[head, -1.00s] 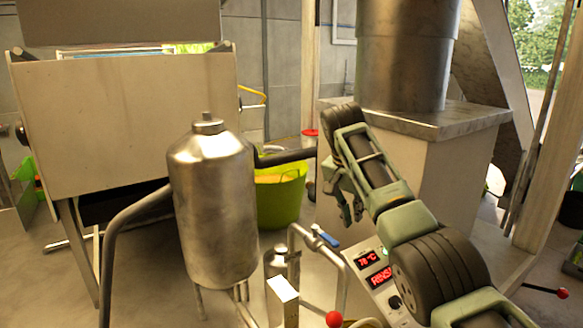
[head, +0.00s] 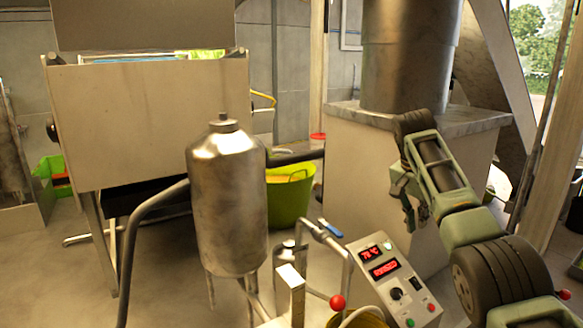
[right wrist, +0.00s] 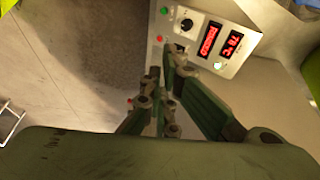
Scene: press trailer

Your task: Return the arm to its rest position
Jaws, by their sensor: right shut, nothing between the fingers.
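My right arm comes in from the lower right of the head view. Its gripper (head: 412,214) hangs fingers down in front of the pale cabinet, above and behind the control panel (head: 392,284). The right wrist view shows the gripper (right wrist: 158,78) with its fingers together and nothing between them. The control panel also shows there (right wrist: 209,36), beyond the fingertips, with red lit displays and a black knob. The gripper appears apart from the panel. My left gripper is not in view.
A steel tank (head: 228,200) with pipes stands left of centre. A red-knobbed lever (head: 337,302) is in front. A green tub (head: 290,192) sits behind the tank. A large pale box machine (head: 150,125) stands at left. The pale cabinet (head: 355,170) carries a metal cylinder (head: 410,55).

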